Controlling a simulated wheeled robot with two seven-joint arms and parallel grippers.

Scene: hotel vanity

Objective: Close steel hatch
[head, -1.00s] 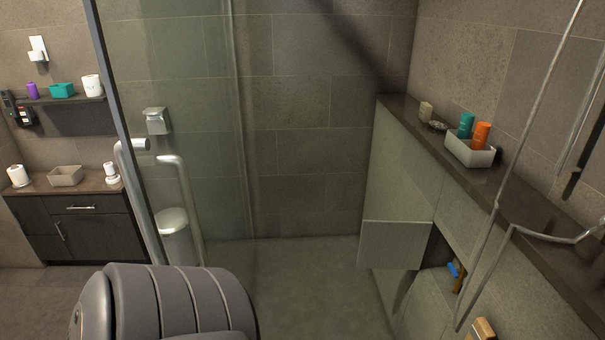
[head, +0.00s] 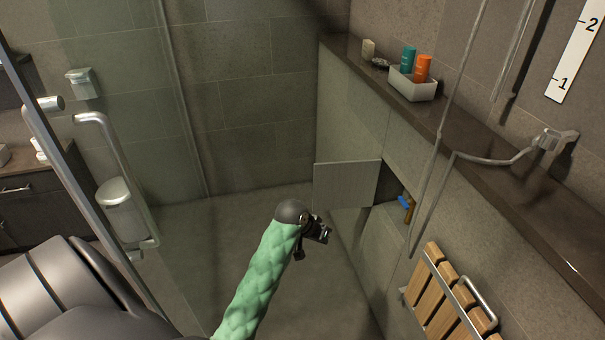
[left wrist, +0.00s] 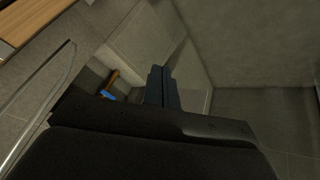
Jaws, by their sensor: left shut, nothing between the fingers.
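The hatch door (head: 346,184) is a flat grey square panel on the low tiled wall. It stands open, swung out to the left of a dark recess (head: 391,191). A blue and brown object (head: 405,204) sits in the recess; it also shows in the left wrist view (left wrist: 108,94). My left gripper (head: 326,234), on a green-sleeved arm, is shut and empty. It appears just below the door in the head view, with a visible gap. Its dark fingers (left wrist: 163,88) are together in the left wrist view. My right gripper is not in view.
A ledge (head: 460,135) above the hatch holds a white tray (head: 413,88) with teal and orange bottles. A hanging shower hose (head: 432,180) and a slatted wooden seat (head: 447,295) are at the right. A glass panel with a bar (head: 110,150) stands left. The floor between is clear.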

